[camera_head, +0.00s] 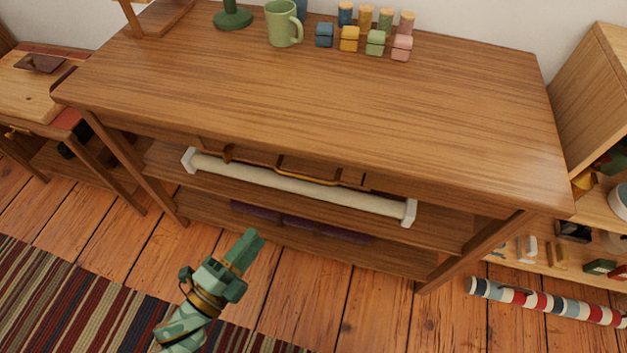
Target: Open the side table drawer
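A wooden table (330,90) fills the middle of the view. Beneath its top a recessed drawer front (350,176) shows in part, with a brass handle (308,177). Another lower wooden table (32,88) stands at the far left, with a small brass handle (14,132) on its front. I cannot tell for sure which one is the side table. My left gripper (250,243) is green, in front of and below the middle table, apart from both handles. Its fingers look closed together with nothing between them. My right gripper is out of view.
A white-ended roll (300,187) lies across the front below the brass handle. A green mug (283,24) and several coloured blocks (350,38) stand on the tabletop's back. A shelf unit (595,100) and striped roll (550,303) are at right. A striped rug (60,310) covers the floor at left.

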